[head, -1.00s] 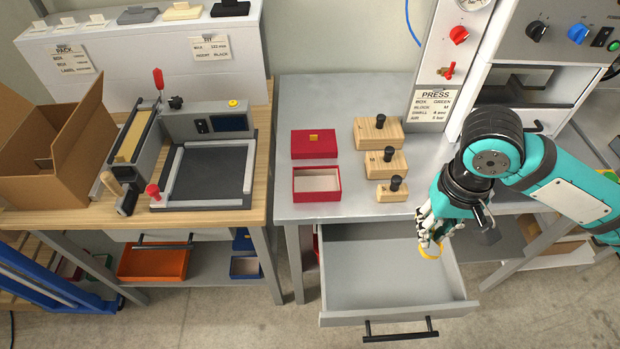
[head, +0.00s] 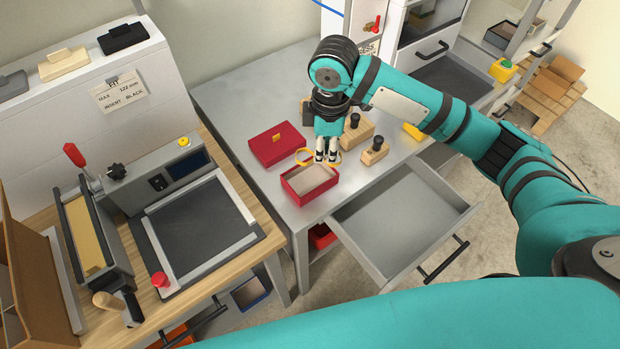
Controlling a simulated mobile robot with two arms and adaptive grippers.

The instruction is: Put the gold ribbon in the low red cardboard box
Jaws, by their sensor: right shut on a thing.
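The gold ribbon (head: 303,157) is a small yellow loop, held at the fingertips of my right gripper (head: 327,158). The right gripper is shut on it and points down. The low red cardboard box (head: 300,197) is open, with a pale inside, and stands near the front edge of the grey table. The gripper and ribbon are over the back edge of this box; their exact height above it is hard to tell. My left gripper is out of view.
A red lid (head: 277,144) with a gold tab lies behind the box. Wooden blocks with black knobs (head: 375,152) stand to the right. An open grey drawer (head: 400,215) juts out in front. A sealing machine (head: 200,225) stands on the left bench.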

